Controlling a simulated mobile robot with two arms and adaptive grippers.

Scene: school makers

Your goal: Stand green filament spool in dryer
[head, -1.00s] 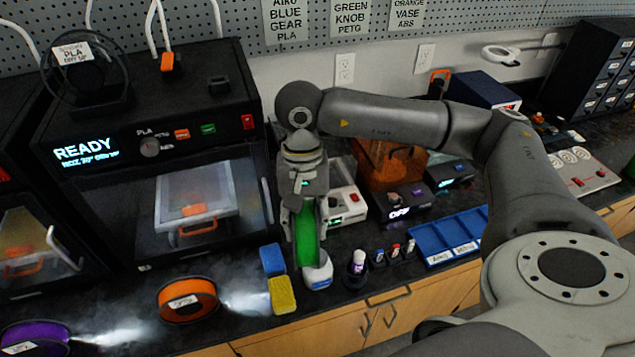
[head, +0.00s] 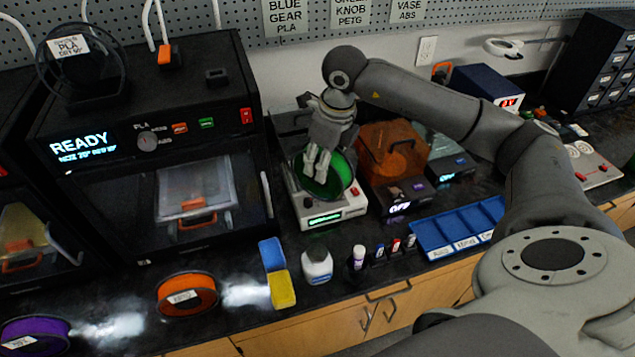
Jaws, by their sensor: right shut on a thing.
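The green filament spool (head: 341,172) is in my right gripper (head: 318,165), which is shut on it. The spool's round face is turned up towards the camera, over the white scale (head: 355,208) with a lit green display. Whether the spool touches the scale's top I cannot tell. The dryer (head: 398,198) stands just right of the scale, a dark box with an orange see-through lid (head: 408,143) and a display reading OFF. Part of the spool is hidden by the gripper fingers. My left gripper is not in view.
A black printer (head: 110,115) reading READY stands left. An orange spool (head: 187,296) and a purple spool (head: 35,335) lie at the counter's front. A white bottle (head: 317,267), sponges (head: 282,290), small bottles and a blue tray (head: 435,239) line the front edge.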

